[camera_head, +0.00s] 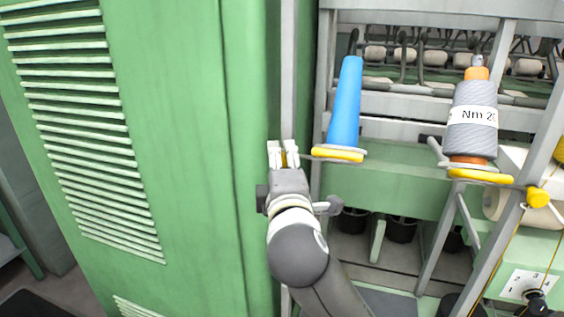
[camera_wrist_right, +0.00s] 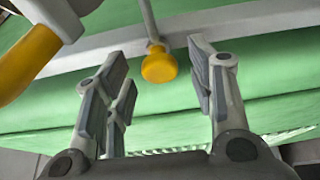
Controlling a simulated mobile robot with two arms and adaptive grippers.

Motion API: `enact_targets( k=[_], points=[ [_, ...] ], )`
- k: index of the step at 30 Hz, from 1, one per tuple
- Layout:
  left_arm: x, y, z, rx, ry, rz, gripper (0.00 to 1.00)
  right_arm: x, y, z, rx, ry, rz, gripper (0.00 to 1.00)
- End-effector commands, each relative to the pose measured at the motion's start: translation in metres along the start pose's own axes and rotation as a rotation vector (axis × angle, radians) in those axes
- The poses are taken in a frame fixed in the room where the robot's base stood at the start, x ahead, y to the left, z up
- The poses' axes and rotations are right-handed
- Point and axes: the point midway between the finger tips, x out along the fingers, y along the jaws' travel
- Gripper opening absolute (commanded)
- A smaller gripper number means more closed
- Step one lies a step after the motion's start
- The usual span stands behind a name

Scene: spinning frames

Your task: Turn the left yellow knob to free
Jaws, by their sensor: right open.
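The left yellow knob (camera_wrist_right: 158,65) is a small round cap on a thin grey rod. In the right wrist view it shows between the two fingertips, with a visible gap to each finger. In the head view, it is mostly hidden by my right gripper (camera_head: 283,148), with only a bit of yellow showing between the fingers. That gripper is open and points at the grey upright beside the green cabinet. My left gripper is not in view. Another yellow knob (camera_head: 538,197) sits on the slanted post at the right.
A blue cone (camera_head: 346,105) on a yellow holder (camera_head: 338,155) stands just right of my gripper. A grey yarn bobbin (camera_head: 472,128) stands farther right. The green cabinet (camera_head: 190,130) fills the left. A numbered dial (camera_head: 535,297) is at lower right.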

Motion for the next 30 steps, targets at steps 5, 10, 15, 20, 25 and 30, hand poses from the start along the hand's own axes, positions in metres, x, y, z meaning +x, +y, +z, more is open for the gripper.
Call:
enact_targets(
  k=[5, 10, 15, 20, 25, 30],
  points=[
    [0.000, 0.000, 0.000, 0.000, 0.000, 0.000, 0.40, 0.000, 0.000, 0.000, 0.000, 0.000, 0.000, 0.49],
    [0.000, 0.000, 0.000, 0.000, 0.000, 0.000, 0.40, 0.000, 0.000, 0.000, 0.000, 0.000, 0.000, 0.28],
    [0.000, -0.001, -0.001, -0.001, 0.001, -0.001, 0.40, 0.000, 0.000, 0.000, 0.000, 0.000, -0.001, 0.06],
    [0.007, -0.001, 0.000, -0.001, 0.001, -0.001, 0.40, 0.000, -0.003, -0.001, 0.026, 0.001, 0.010, 0.05],
    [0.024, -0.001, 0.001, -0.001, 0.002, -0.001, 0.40, 0.000, -0.007, -0.001, 0.135, 0.001, 0.054, 0.05],
    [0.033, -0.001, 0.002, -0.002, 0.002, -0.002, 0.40, 0.000, -0.005, -0.001, 0.214, 0.000, 0.087, 0.05]
  ],
)
